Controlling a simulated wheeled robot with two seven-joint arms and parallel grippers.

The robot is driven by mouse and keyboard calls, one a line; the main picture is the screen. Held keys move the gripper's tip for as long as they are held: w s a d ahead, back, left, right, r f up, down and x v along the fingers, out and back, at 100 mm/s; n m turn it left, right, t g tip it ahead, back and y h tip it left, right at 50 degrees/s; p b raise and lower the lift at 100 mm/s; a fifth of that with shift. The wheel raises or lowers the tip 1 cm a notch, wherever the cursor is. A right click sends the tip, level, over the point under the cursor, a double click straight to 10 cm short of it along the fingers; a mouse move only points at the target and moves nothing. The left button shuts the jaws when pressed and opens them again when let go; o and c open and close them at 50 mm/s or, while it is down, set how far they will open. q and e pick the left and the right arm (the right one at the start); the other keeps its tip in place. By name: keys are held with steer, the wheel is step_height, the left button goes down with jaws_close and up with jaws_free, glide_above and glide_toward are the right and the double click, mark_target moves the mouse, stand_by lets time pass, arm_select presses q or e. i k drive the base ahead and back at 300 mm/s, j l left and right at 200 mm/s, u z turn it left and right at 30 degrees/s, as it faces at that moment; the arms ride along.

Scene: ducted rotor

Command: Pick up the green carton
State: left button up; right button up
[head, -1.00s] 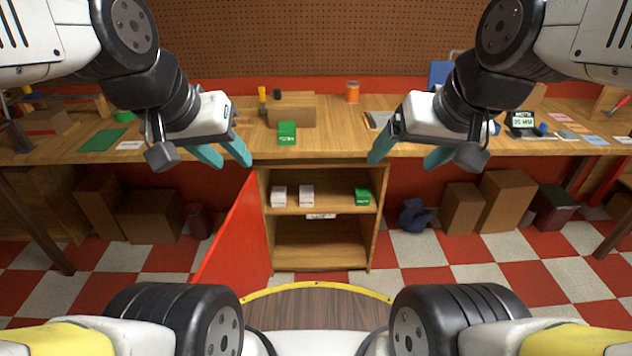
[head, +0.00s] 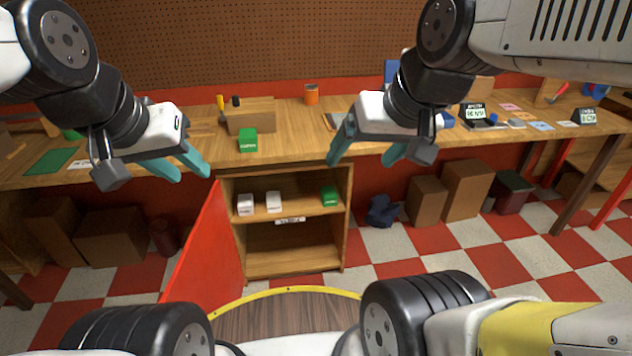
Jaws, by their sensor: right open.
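A green carton (head: 248,140) stands on the workbench top near its front edge. A second green carton (head: 329,197) sits on the upper shelf of the open cabinet (head: 291,261) below, at the right side. My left gripper (head: 192,172) is open and empty, to the left of the benchtop carton, in front of the bench edge. My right gripper (head: 366,158) is open and empty, to the right of the benchtop carton and above the shelf carton.
Two white cartons (head: 246,204) (head: 274,202) stand on the same shelf, left of the green one. The red cabinet door (head: 203,245) hangs open to the left. The lower shelf is empty.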

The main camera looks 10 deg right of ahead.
mark_target(248, 140)
steer(key=i+l, duration=0.2)
steer(key=l, duration=0.15)
steer(key=i+l, duration=0.25)
steer(key=l, duration=0.15)
steer(key=i+l+u, duration=0.15)
steer(key=l+u, duration=0.25)
steer(key=i+l+u, duration=0.1)
steer(key=u, duration=0.35)
steer(key=l+u, duration=0.4)
steer(key=i+l+u, duration=0.15)
steer(key=u, duration=0.15)
steer(key=i+l+u, duration=0.1)
steer(key=l+u, duration=0.15)
steer(key=i+l, duration=0.1)
